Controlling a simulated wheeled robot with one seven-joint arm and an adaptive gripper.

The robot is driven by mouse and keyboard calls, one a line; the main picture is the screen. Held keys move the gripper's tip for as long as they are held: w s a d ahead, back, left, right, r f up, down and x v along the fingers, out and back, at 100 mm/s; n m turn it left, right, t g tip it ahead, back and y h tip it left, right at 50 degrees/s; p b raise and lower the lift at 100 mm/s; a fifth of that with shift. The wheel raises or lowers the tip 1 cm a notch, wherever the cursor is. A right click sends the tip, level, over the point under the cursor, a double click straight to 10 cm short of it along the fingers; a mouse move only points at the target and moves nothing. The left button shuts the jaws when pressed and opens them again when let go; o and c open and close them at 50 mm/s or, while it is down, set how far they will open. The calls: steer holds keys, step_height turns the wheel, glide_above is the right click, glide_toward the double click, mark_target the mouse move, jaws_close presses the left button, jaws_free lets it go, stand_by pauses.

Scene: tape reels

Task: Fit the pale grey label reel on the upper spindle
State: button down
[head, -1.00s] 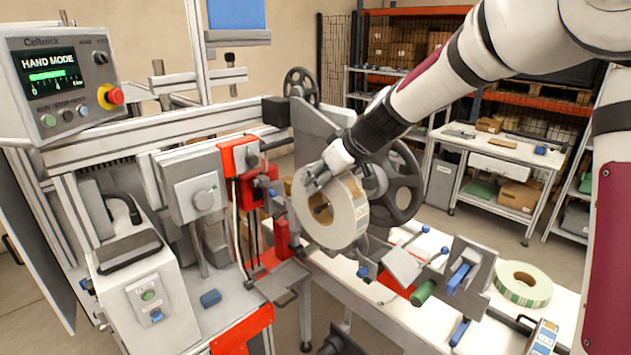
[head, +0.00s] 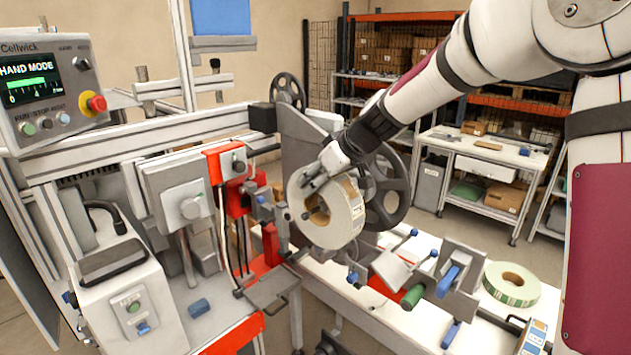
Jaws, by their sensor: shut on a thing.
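The pale grey label reel (head: 350,222) is upright in the middle of the head view, its flat face turned to the left front. My gripper (head: 320,175) is shut on the reel's upper rim, with a finger across the near face. A dark piece shows inside the reel's core; I cannot tell whether it is a spindle end. The grey machine plate (head: 302,140) stands behind the reel. The reel hides much of it, and I cannot clearly make out the upper spindle.
A large grey spoked wheel (head: 393,200) is close behind the reel, and a smaller one (head: 289,88) is at the plate's top. A red and grey unit (head: 228,163) stands left. Another reel (head: 511,284), with green marks, lies on the white table at right.

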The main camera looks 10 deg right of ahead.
steer(key=shift+w+d+r+b, duration=0.1)
steer(key=shift+w+d+b, duration=0.1)
steer(key=shift+w+d, duration=0.65)
steer(key=shift+w+d+r+b, duration=0.1)
steer(key=shift+w+d+b, duration=0.1)
steer(key=shift+w+d, duration=0.6)
steer(key=shift+s+d, duration=0.15)
steer(key=shift+d, duration=0.2)
steer(key=shift+w+d+b, duration=0.2)
steer(key=shift+w+d, duration=0.3)
steer(key=shift+d, duration=0.25)
steer(key=shift+w+d+b, duration=0.15)
steer(key=shift+w+d, duration=0.35)
steer(key=shift+d, duration=0.2)
steer(key=shift+w+d, duration=0.15)
steer(key=shift+w+d, duration=0.15)
steer(key=shift+d, duration=0.1)
